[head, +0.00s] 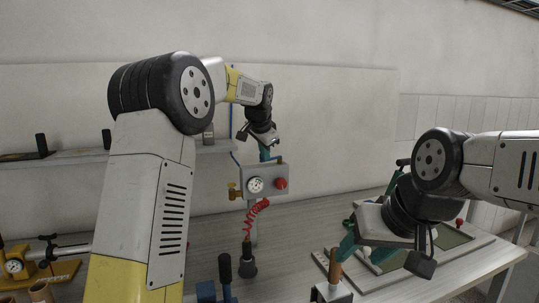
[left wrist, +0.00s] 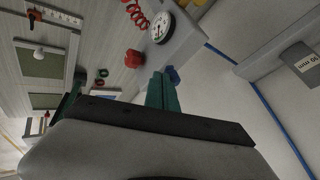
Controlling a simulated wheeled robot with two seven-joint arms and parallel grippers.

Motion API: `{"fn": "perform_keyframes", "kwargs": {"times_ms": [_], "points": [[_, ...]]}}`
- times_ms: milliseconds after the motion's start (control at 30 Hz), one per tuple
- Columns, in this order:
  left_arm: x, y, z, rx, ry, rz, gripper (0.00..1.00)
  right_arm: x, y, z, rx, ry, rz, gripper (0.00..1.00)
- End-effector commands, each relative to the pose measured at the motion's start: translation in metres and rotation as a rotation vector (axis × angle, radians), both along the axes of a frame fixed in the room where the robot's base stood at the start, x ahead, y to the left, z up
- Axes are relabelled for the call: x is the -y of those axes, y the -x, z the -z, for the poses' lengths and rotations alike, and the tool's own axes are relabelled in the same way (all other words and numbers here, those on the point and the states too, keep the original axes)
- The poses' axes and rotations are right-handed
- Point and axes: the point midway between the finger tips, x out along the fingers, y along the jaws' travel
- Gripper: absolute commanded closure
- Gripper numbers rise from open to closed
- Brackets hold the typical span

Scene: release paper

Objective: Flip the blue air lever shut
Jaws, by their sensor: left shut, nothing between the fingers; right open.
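A grey box (head: 258,180) with a round gauge (head: 255,184) and a red knob (head: 281,183) stands behind the table. My left gripper (head: 268,154) is at the top of this box, its teal fingers shut and empty. In the left wrist view, the blue lever (left wrist: 172,74) shows as a small blue piece beside the fingertips (left wrist: 160,82), partly hidden by them. I cannot tell whether they touch or how the lever is turned. My right gripper (head: 367,258) is open and empty, low over the table at right.
A coiled red hose (head: 257,214) hangs below the box. A brass fitting (head: 233,192) sticks out at its left. A copper-coloured post (head: 335,267) stands near my right gripper. A framed panel (head: 455,238) lies at right. A shelf (head: 75,157) runs along the wall.

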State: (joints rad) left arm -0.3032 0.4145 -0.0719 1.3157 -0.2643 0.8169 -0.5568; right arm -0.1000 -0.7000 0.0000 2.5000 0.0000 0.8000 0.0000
Motion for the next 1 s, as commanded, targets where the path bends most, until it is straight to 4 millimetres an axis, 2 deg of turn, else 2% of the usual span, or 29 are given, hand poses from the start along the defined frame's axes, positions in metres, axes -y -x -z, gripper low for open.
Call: {"fn": "perform_keyframes", "kwargs": {"times_ms": [267,600,733,1000], "points": [[-0.003,-0.001,0.000,-0.001,0.000,0.019,1.00,0.000,0.000,0.000,0.000,0.000,0.000,0.46],[-0.026,-0.017,0.001,0.000,0.001,0.213,1.00,0.000,0.000,0.000,0.000,0.000,0.000,0.46],[-0.035,-0.027,0.000,0.000,0.000,0.214,1.00,0.000,0.000,0.000,0.000,0.000,0.000,0.46],[-0.037,-0.029,0.000,0.002,-0.002,0.212,1.00,0.000,0.000,0.000,0.000,0.000,0.000,0.46]]}}
